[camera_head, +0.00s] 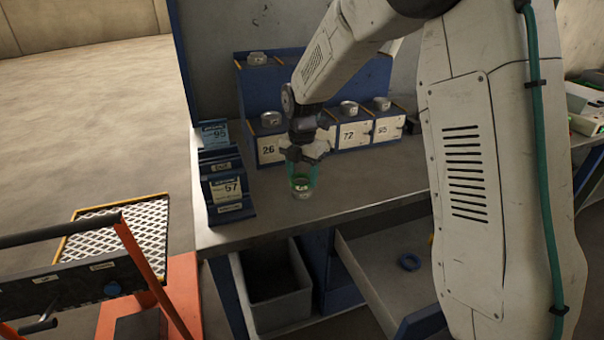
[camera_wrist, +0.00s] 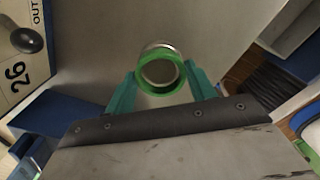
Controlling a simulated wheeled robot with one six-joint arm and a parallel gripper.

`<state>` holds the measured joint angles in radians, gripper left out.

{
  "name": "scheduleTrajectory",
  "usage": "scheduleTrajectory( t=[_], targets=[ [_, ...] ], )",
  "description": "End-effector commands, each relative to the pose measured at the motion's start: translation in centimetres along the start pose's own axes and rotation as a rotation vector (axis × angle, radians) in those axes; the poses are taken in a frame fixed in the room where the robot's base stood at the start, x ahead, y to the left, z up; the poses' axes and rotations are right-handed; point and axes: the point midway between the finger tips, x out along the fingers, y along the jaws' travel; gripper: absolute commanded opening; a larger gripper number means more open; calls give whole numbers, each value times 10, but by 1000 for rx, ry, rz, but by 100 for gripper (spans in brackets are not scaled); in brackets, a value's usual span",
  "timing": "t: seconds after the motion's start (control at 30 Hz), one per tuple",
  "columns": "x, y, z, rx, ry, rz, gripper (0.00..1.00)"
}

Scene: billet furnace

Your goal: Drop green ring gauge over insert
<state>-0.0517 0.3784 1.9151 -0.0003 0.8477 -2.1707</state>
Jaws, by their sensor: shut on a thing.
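My gripper (camera_head: 303,176) points down over the table. Its two teal fingers, also in the wrist view (camera_wrist: 162,88), are shut on the green ring gauge (camera_wrist: 160,93), one finger on each side. The insert (camera_head: 301,192) is a small round metal piece standing on the tabletop right below the fingers. In the wrist view, the insert's metal rim (camera_wrist: 159,45) shows through and just beyond the ring, offset toward the top of the picture. I cannot tell whether the ring is around the insert or just above it.
The metal table (camera_head: 370,185) is mostly clear around the gripper. A blue card stand marked 57 (camera_head: 229,191) is at left. Blue-and-white boxes with metal pieces (camera_head: 352,136) line the back.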

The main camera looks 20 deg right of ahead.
Motion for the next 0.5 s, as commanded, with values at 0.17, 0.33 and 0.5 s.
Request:
scheduleTrajectory(
  t=[0.17, 0.33, 0.5],
  targets=[
    [3, 0, 0, 0, 0, 0, 29],
    [6, 0, 0, 0, 0, 0, 29],
    [10, 0, 0, 0, 0, -1, 29]
  ],
)
